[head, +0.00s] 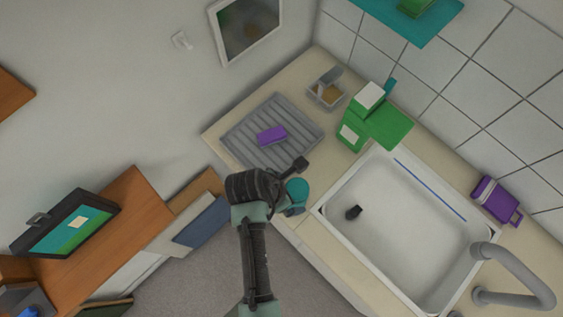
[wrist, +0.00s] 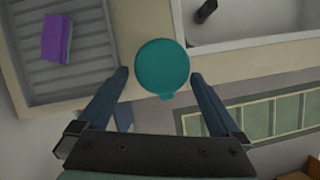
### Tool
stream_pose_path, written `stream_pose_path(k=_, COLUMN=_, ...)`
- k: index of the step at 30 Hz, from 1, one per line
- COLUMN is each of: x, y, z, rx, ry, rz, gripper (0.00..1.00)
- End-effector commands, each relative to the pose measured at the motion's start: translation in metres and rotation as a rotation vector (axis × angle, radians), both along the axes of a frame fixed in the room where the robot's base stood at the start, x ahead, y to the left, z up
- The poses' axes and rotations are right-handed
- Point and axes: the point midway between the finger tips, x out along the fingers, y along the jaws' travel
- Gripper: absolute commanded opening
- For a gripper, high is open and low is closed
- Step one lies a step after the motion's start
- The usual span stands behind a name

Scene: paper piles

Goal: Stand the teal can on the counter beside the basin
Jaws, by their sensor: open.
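The teal can (head: 297,189) is upright near the counter's front edge, between the grey draining rack and the white basin (head: 328,212). In the wrist view the can's round top (wrist: 162,66) sits between the tips of my gripper (wrist: 159,80), one finger on each side. My gripper is open; whether either finger touches the can is unclear. In the head view my gripper (head: 292,208) is partly hidden by my wrist and the can. The can's base is hidden, so its contact with the counter (head: 225,133) cannot be told.
A purple block (head: 271,135) lies on the draining rack (head: 300,118). A green container (head: 376,125) and a grey caddy (head: 325,92) stand behind, with a purple bottle (head: 495,200) at the right.

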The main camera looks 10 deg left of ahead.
Motion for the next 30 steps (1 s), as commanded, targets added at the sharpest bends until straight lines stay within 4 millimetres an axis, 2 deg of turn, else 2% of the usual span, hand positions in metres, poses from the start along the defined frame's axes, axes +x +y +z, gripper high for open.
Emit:
stream_pose_path(k=3, x=-0.005, y=0.008, z=0.024, rx=0.000, ry=-0.004, rz=0.003, gripper=1.00)
stream_pose_path(k=9, x=-0.013, y=0.018, z=0.053, rx=0.001, ry=-0.002, rz=0.002, gripper=1.00)
stream_pose_path(k=17, x=-0.018, y=0.022, z=0.068, rx=0.001, ry=-0.001, rz=0.000, gripper=1.00)
stream_pose_path(k=20, x=-0.005, y=0.025, z=0.077, rx=0.030, ry=-0.053, rz=-0.033, gripper=1.00)
stream_pose_path(k=22, x=0.020, y=0.030, z=0.096, rx=0.093, ry=-0.156, rz=-0.103, gripper=1.00)
stream_pose_path(k=23, x=0.035, y=0.033, z=0.110, rx=0.136, ry=-0.220, rz=-0.145, gripper=1.00)
stream_pose_path(k=26, x=0.093, y=0.040, z=0.174, rx=0.340, ry=-0.488, rz=-0.325, gripper=1.00)
stream_pose_path(k=27, x=0.115, y=0.042, z=0.208, rx=0.446, ry=-0.607, rz=-0.402, gripper=1.00)
stream_pose_path(k=29, x=0.144, y=0.042, z=0.264, rx=0.623, ry=-0.777, rz=-0.510, gripper=1.00)
stream_pose_path(k=30, x=0.159, y=0.041, z=0.303, rx=0.748, ry=-0.880, rz=-0.575, gripper=1.00)
